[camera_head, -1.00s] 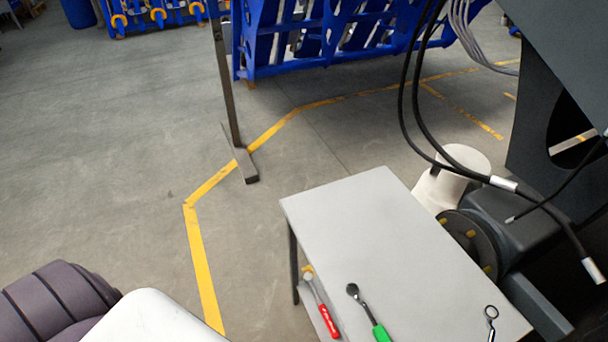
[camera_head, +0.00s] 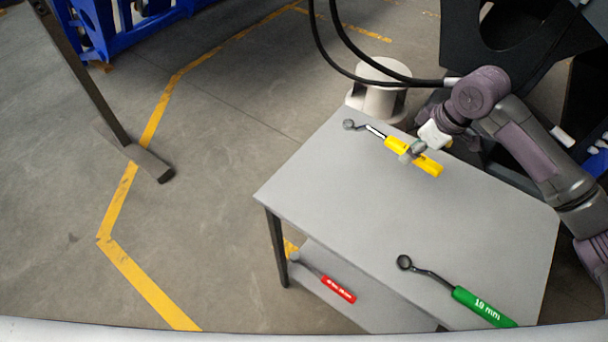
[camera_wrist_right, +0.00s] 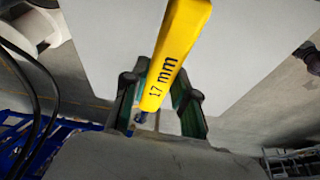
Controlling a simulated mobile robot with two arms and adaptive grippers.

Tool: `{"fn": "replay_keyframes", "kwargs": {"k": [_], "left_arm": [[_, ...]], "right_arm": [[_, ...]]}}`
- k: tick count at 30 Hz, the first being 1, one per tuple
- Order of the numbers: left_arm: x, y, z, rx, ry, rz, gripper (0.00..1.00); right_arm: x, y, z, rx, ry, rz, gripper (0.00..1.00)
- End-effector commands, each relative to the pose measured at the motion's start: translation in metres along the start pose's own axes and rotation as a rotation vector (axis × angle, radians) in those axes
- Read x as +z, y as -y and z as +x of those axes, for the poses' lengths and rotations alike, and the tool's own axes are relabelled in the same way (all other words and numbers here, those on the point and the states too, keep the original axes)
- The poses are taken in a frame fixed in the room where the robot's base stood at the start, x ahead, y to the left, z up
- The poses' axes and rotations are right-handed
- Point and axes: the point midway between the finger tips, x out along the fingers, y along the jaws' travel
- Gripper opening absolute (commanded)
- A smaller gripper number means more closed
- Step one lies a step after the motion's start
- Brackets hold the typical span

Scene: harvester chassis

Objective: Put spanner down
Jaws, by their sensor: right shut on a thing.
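The spanner with the yellow handle (camera_head: 431,167) is at the far end of the grey table (camera_head: 330,205), its dark ring head toward the left. My right gripper (camera_head: 411,152) is shut on its handle. I cannot tell whether the spanner touches the top or is just above it. In the right wrist view the yellow handle (camera_wrist_right: 177,50), marked "17 mm", lies between the fingers of the right gripper (camera_wrist_right: 160,106). My left gripper is not in view.
A green-handled spanner (camera_head: 484,306), marked 19 mm, lies at the table's near edge. A red-handled spanner (camera_head: 338,289) lies on the lower shelf (camera_head: 375,306). The table's middle is clear. Black cables (camera_head: 345,68) hang behind the far edge, near a white cylinder (camera_head: 377,97).

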Motion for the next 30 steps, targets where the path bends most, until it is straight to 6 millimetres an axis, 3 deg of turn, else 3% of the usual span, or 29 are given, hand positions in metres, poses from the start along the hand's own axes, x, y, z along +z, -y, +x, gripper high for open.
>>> {"fn": "replay_keyframes", "kwargs": {"k": [4,8,11,21,25,30], "left_arm": [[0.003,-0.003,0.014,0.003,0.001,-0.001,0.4],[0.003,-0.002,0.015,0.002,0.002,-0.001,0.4],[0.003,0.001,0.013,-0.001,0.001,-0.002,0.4],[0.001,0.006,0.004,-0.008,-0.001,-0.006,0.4],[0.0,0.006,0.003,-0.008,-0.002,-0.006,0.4],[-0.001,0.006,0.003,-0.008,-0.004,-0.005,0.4]], "right_arm": [[-0.015,-0.018,-0.015,-0.02,0.005,-0.077,0.0],[-0.021,-0.019,-0.02,-0.033,0.012,-0.108,0.0],[-0.025,-0.007,-0.013,-0.037,0.013,-0.115,0.0],[-0.042,0.062,0.04,-0.038,0.012,-0.114,0.0],[-0.046,0.077,0.053,-0.036,0.012,-0.112,0.0],[-0.047,0.083,0.061,-0.033,0.013,-0.108,0.0]]}}
